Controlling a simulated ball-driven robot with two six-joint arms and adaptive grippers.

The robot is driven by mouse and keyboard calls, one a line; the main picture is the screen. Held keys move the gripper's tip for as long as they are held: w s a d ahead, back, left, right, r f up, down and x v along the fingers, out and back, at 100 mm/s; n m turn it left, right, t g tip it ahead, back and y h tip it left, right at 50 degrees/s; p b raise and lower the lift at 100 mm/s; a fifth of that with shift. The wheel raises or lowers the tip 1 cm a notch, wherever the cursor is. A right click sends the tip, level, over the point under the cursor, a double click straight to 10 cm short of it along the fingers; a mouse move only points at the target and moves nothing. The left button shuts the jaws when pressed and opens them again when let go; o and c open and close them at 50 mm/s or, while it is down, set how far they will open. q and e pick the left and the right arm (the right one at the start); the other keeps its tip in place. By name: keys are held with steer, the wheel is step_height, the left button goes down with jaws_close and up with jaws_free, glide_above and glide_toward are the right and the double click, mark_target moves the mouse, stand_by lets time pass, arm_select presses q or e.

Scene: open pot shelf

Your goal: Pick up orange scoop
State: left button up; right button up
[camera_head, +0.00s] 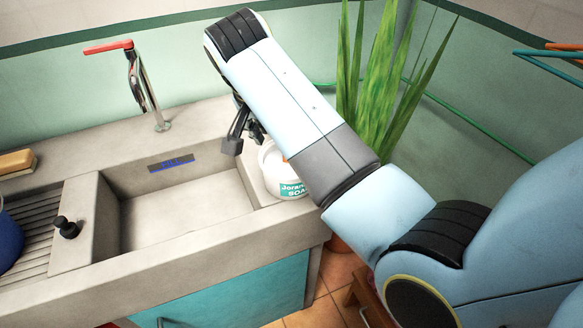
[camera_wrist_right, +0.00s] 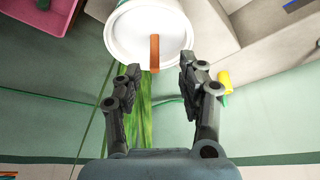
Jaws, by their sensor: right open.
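The orange scoop (camera_wrist_right: 154,54) shows in the right wrist view as a narrow orange bar in front of the round white face of a tub (camera_wrist_right: 125,38). In the head view the white tub (camera_head: 290,187), with a teal label, stands on the counter right of the sink basin, partly hidden behind my right arm. My right gripper (camera_wrist_right: 160,72) is open, its two fingers apart on either side of the scoop's near end, with nothing seen gripped. In the head view my right gripper (camera_head: 243,138) hangs just left of the tub, partly hidden by the arm. My left gripper is not in view.
The stone sink (camera_head: 190,205) with a red-handled tap (camera_head: 143,88) lies to the left. A yellow-brown block (camera_head: 16,162) and a blue round thing (camera_head: 8,240) are at the far left. A tall green plant (camera_head: 390,90) stands behind my right arm.

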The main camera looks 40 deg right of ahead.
steer(key=x, duration=1)
steer(key=shift+s+d+p, duration=0.25)
steer(key=shift+d+p, duration=0.05)
steer(key=shift+p, duration=0.1)
jaws_close()
